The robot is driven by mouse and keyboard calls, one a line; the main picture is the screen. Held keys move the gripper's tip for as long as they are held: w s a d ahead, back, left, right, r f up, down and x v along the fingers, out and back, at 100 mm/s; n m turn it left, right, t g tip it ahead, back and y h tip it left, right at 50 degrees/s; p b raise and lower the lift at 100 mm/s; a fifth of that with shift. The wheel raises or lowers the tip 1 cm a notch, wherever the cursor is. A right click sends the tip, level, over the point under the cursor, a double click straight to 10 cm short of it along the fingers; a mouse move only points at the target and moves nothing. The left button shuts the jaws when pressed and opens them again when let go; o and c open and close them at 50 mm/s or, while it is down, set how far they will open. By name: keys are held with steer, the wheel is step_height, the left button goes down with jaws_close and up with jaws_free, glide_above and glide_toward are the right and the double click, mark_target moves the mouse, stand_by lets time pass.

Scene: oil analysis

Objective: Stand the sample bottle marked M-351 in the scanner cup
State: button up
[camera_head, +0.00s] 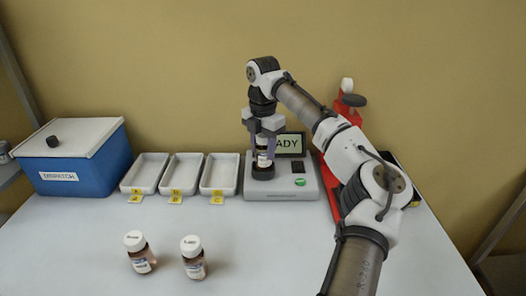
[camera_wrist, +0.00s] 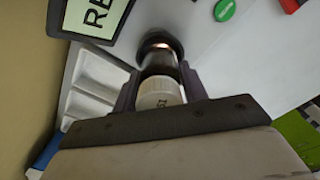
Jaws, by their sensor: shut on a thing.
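My gripper (camera_head: 265,138) is shut on a brown sample bottle (camera_head: 264,159) with a white cap and a white label. It holds the bottle upright at the scanner cup (camera_head: 263,172), a dark round cup on the grey scanner (camera_head: 283,192). In the wrist view the white cap (camera_wrist: 158,96) lies between the fingers, with the dark cup (camera_wrist: 160,44) just beyond the bottle. I cannot tell whether the bottle's base touches the cup floor. The marking on the bottle is too small to read. The scanner's screen (camera_head: 290,144) ends in "ADY" where it shows.
Two more white-capped brown bottles stand at the front, one on the left (camera_head: 140,252) and one on the right (camera_head: 193,257). Three white trays (camera_head: 146,173) with yellow tags sit left of the scanner. A blue lidded box (camera_head: 80,165) is farther left. A red object (camera_head: 333,183) stands behind my arm.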

steer(key=shift+f, duration=0.95)
steer(key=shift+f, duration=0.1)
steer(key=shift+f, duration=0.15)
steer(key=o, duration=1)
steer(key=shift+o, duration=0.2)
step_height(320, 180, up, 13)
steer(key=shift+f, duration=0.2)
steer(key=shift+f, duration=0.1)
